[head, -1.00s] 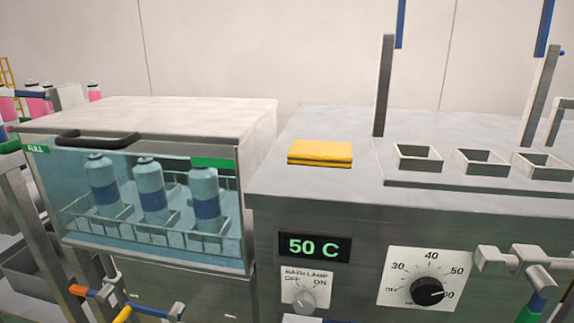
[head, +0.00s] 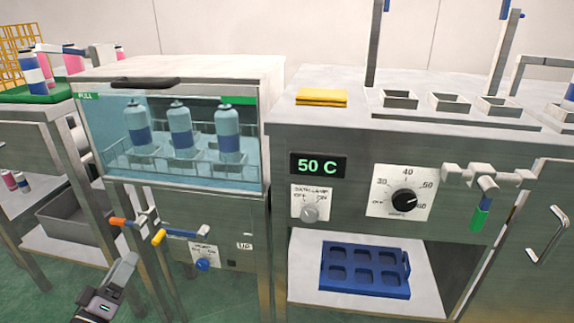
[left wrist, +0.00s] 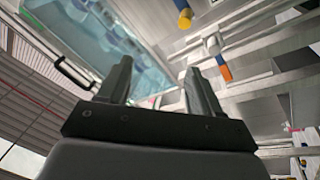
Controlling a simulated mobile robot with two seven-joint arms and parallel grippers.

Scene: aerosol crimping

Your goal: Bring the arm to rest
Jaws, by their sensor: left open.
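My left gripper (head: 120,275) shows at the lower left of the head view, in front of the metal frame below the glass-fronted bath. It hangs clear of the bath. In the left wrist view its two dark fingers (left wrist: 155,80) stand apart with nothing between them. Past them the glass front (left wrist: 105,35) of the bath shows, tilted, with blurred bottles behind it. My right gripper is in neither view.
The bath (head: 185,70) holds blue-banded bottles (head: 181,135) behind its glass. Coloured valve handles (head: 160,237) stick out below it. A steel cabinet (head: 380,142) with a dial and a blue tray (head: 365,271) on its shelf stands to the right.

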